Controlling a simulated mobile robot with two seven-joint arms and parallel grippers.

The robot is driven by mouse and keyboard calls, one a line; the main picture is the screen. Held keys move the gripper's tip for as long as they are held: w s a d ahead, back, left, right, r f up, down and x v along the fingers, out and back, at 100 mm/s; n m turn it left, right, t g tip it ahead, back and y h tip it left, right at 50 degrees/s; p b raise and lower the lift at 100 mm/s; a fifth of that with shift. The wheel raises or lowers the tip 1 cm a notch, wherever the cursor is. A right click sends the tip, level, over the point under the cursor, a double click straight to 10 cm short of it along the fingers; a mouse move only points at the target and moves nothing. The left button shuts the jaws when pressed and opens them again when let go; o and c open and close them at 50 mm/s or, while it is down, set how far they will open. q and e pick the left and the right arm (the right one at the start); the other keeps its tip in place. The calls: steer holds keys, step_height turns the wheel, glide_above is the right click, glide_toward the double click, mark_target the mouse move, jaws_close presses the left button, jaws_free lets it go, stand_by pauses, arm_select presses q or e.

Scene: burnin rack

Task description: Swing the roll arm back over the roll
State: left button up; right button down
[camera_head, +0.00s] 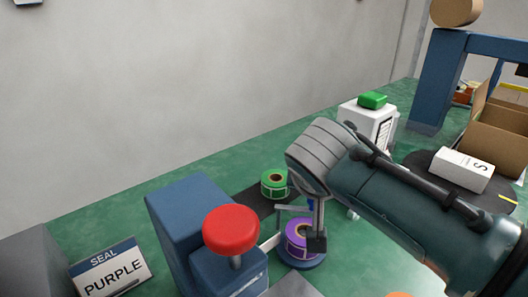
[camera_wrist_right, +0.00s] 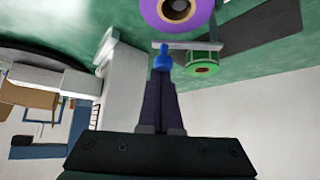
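The purple roll (camera_head: 295,240) sits on a round blue base (camera_head: 302,263) on the green bench. The roll arm, a thin grey bar (camera_head: 290,208), shows just behind the purple roll. In the right wrist view the bar (camera_wrist_right: 190,46) runs between the purple roll (camera_wrist_right: 178,10) and the green roll (camera_wrist_right: 203,68). It has a blue knob (camera_wrist_right: 162,60) at one end. My right gripper (camera_wrist_right: 163,74) reaches down beside the purple roll, its fingers close together on the knob. The fingers are partly hidden in the head view. My left gripper is not in view.
A red button (camera_head: 231,229) on a blue housing stands left of the rolls, near a "SEAL PURPLE" sign (camera_head: 111,275). A white device with a green top (camera_head: 372,101), a white box (camera_head: 461,169) and a cardboard box (camera_head: 497,122) stand to the right.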

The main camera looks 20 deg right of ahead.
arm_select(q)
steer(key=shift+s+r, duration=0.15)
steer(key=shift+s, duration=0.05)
arm_select(e)
steer(key=shift+s+a, duration=0.3)
steer(key=shift+s, duration=0.25)
arm_select(q)
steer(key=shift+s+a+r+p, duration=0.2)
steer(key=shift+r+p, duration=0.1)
steer(key=shift+p, duration=0.15)
arm_select(e)
steer(key=shift+s+a, duration=0.45)
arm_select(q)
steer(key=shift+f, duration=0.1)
arm_select(e)
steer(key=shift+w, duration=0.1)
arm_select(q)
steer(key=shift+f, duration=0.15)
arm_select(e)
steer(key=shift+w, duration=0.1)
arm_select(q)
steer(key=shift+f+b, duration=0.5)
steer(key=shift+b, duration=0.2)
arm_select(e)
steer(key=shift+w+a, duration=0.45)
steer(key=shift+w, duration=0.1)
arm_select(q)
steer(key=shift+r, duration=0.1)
arm_select(e)
steer(key=shift+d, duration=0.1)
